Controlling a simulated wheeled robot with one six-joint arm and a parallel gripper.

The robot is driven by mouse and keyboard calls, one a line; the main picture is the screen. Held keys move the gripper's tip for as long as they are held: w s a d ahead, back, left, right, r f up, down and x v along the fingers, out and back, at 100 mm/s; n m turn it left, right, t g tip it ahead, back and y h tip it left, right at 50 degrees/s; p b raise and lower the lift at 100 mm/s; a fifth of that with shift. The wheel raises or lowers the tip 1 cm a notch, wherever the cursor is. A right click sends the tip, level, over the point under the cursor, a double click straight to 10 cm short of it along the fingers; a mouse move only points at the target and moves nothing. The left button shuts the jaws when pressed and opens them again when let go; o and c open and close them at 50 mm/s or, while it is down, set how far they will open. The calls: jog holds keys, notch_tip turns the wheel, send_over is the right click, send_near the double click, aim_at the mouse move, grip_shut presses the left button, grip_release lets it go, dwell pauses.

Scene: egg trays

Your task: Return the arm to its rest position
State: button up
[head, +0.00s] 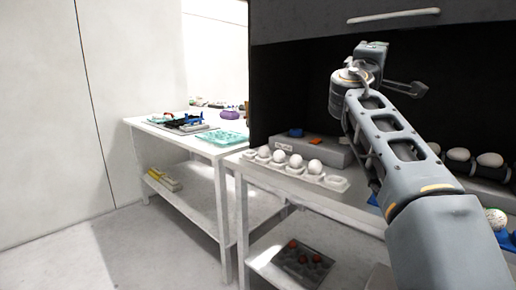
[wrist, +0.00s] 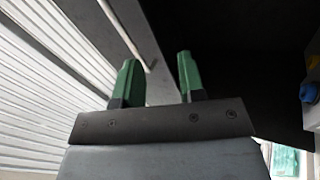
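My grey arm rises from the lower right of the head view, and its wrist end is up in front of the dark cabinet opening. My gripper (head: 418,89) points to the right there, above the shelf and clear of the eggs. In the wrist view my gripper (wrist: 157,80) shows two green fingers standing well apart, with nothing held between them. A white egg tray (head: 336,183) with several white eggs lies on the shelf, left of my arm. My arm hides part of the shelf behind it.
The grey cabinet front with a pale handle (head: 393,16) hangs above my gripper. A grey box (head: 325,150) stands behind the tray. More eggs lie at the right (head: 490,160). A white table (head: 186,139) with a teal tray (head: 222,138) stands left. Floor at left is clear.

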jog(key=s+a+f+m+g+y+p, duration=0.3)
jog(key=s+f+p, duration=0.6)
jog(key=p, duration=0.6)
jog(key=s+a+f+m+g+y+p, duration=0.4)
jog(key=s+a+f+g+y+p, duration=0.4)
jog(key=s+y+p, duration=0.4)
jog(key=f+g+p, duration=0.1)
jog(key=g+p, duration=0.1)
jog(key=p, duration=0.2)
jog(key=shift+a+f+m, duration=0.2)
jog(key=shift+f+m, duration=0.1)
jog(key=shift+s, duration=0.1)
